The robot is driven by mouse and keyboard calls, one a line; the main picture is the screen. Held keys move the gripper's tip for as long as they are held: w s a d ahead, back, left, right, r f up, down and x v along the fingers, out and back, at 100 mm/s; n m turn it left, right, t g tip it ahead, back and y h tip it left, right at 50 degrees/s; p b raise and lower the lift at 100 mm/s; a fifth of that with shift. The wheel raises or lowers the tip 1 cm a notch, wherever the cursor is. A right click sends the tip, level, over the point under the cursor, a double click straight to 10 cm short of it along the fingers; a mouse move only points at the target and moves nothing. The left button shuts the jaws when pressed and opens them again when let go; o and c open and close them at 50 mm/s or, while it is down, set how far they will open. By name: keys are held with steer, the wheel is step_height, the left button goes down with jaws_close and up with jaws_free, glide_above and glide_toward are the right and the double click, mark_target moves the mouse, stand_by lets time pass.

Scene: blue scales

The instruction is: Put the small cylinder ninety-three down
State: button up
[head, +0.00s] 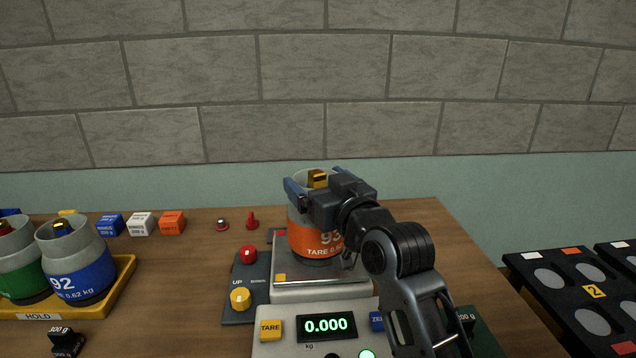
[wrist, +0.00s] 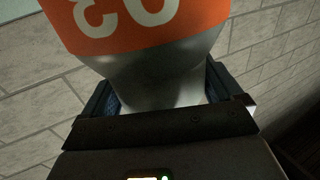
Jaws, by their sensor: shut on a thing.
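The small cylinder ninety-three (head: 315,241) is grey with an orange band reading 93 and a tare weight. In the head view it is upright over the metal pan of the scale (head: 320,285). I cannot tell whether its base touches the pan. The scale's display (head: 326,326) reads 0.000 kg. My gripper (head: 308,188) is shut on the cylinder's grey upper part, and my arm hides its right side. In the wrist view the cylinder (wrist: 150,30) fills the space between the fingers, with its orange band showing.
A yellow HOLD tray (head: 121,290) with blue cylinder 92 (head: 80,270) and a green cylinder (head: 20,268) is at left. Small blocks (head: 140,224) stand behind. A black rack (head: 560,285) is at right.

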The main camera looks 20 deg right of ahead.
steer(key=o, duration=1.7)
steer(key=shift+r, duration=0.2)
steer(key=s, duration=0.4)
steer(key=s+b, duration=0.1)
steer(key=s, duration=0.3)
steer(key=s+d, duration=0.1)
steer(key=s, duration=0.3)
steer(key=shift+f+b, duration=0.1)
steer(key=shift+b, duration=0.3)
